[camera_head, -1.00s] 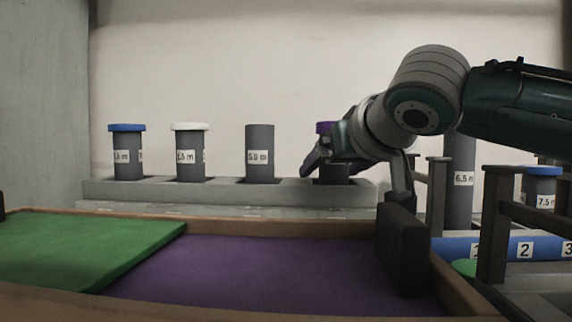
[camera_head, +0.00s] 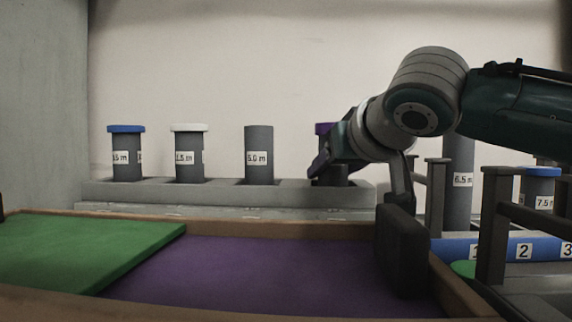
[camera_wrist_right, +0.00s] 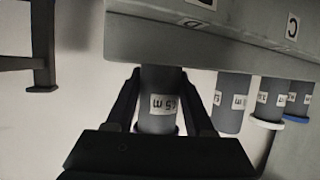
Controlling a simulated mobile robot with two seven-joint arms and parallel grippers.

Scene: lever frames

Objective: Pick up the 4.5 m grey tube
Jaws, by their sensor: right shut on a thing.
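The purple-capped grey tube (camera_head: 325,128) stands upright at the right end of the grey rack (camera_head: 230,194), mostly hidden behind my right gripper (camera_head: 328,170). In the right wrist view, this tube (camera_wrist_right: 162,78) appears upside down, with a white label that ends in ".5 m"; its first digit is hard to read. My right gripper (camera_wrist_right: 160,105) has one finger on each side of the tube and is shut on it, below the rack edge in that picture. The tube still sits in the rack. My left gripper does not show.
Other grey tubes stand in the rack: a blue-capped one (camera_head: 126,152), a white-capped one (camera_head: 189,152) and the 5.0 m one (camera_head: 259,152). A 6.5 m tube (camera_head: 458,190) stands right. In front lies a wooden-edged tray with green (camera_head: 80,245) and purple (camera_head: 260,270) areas.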

